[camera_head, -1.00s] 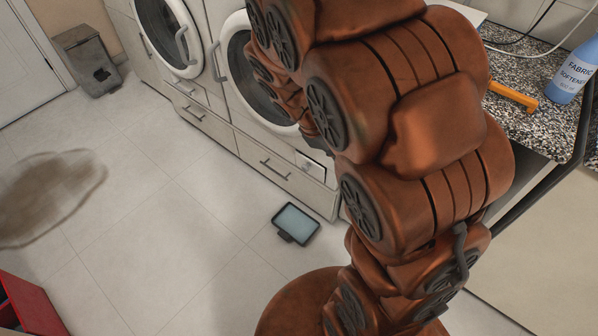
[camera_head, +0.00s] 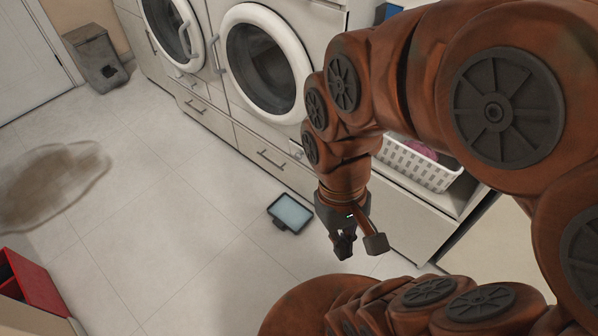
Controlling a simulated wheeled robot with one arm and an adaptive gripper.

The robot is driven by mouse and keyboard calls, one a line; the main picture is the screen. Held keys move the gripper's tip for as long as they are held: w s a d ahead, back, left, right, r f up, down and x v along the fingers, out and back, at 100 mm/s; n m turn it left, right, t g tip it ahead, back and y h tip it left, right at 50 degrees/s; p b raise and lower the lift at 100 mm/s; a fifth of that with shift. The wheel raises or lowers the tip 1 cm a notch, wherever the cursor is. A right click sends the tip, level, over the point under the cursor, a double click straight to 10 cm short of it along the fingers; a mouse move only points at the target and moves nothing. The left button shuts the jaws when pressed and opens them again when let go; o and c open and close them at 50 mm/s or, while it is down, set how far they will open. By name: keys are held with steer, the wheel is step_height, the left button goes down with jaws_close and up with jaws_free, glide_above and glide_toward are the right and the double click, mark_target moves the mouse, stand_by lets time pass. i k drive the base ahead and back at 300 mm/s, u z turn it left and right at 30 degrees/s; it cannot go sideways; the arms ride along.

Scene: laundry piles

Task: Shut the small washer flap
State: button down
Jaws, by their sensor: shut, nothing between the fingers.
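The nearer white washer (camera_head: 228,42) stands at the back, its round door closed. A small white flap (camera_head: 297,149) shows low on its front, at the right end above the drawer. My arm partly covers that spot, so I cannot tell how far the flap stands open. My gripper (camera_head: 344,250) points down in front of the washer, to the right of and nearer than the flap, and apart from it. Its dark fingers are shut with nothing between them.
A dark tablet-like device (camera_head: 290,214) lies on the floor left of my gripper. A white basket (camera_head: 418,168) sits on a low shelf to the right. A grey bin (camera_head: 95,55) and red box (camera_head: 28,284) stand left. Floor between is mostly clear.

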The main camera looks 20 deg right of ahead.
mark_target(297, 151)
steer(key=z, duration=0.35)
steer(key=i, duration=0.4)
steer(key=u, duration=1.7)
